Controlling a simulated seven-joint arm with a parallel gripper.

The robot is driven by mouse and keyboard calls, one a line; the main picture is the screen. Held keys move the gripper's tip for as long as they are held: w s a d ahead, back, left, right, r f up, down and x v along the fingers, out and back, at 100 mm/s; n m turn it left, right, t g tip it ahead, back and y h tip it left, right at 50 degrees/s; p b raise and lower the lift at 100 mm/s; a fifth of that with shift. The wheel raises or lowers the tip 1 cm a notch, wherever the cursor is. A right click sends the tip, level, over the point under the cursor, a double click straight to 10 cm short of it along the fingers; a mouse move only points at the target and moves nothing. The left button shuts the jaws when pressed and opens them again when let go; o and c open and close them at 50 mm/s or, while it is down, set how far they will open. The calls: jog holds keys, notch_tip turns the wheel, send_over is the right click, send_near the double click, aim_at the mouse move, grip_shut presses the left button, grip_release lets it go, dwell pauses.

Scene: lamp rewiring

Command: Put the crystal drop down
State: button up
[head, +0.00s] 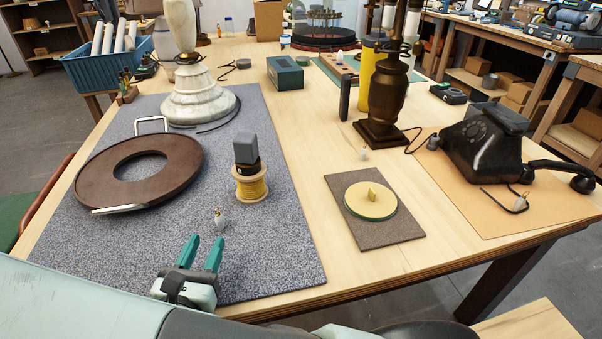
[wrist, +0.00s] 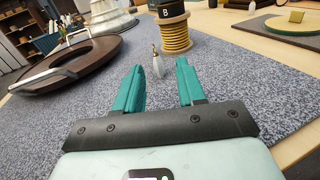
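A small clear crystal drop (head: 219,218) with a brass-coloured top is on the grey speckled mat (head: 270,265), near the mat's front. In the wrist view the drop (wrist: 157,66) shows in the gap between my fingers, just beyond the tips. My gripper (head: 206,242) is low over the front of the mat. Its two teal fingers are apart with nothing between them. The gripper (wrist: 159,72) also shows open in the wrist view. I see no contact between the fingers and the drop.
Behind the drop stands a yellow wire spool (head: 251,185) with a dark block on top. A brown wooden ring (head: 90,185) with metal handles lies at left. A marble lamp base (head: 199,105) stands behind. A brown pad (head: 395,237) with a yellow disc lies at right.

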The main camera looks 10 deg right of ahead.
jog(key=s+d+r+m+g+h, duration=0.2)
jog(key=d+r+m+g+h, duration=0.1)
jog(key=d+r+m+g, duration=0.5)
jog(key=s+d+r+m+g+h, duration=0.2)
jog(key=d+r+m+g, duration=0.3)
jog(key=d+m, duration=0.45)
jog(key=s+d+r+m+t+y, duration=0.1)
jog(key=s+r+m+y, duration=0.7)
jog(key=r+m+y, duration=0.2)
notch_tip(320, 180, up, 2)
jog(key=m, duration=0.4)
jog(key=shift+s+d+r+t+y, duration=0.2)
jog(key=shift+s+t+y, duration=0.1)
jog(key=shift+y, duration=0.1)
jog(key=shift+c, duration=0.6)
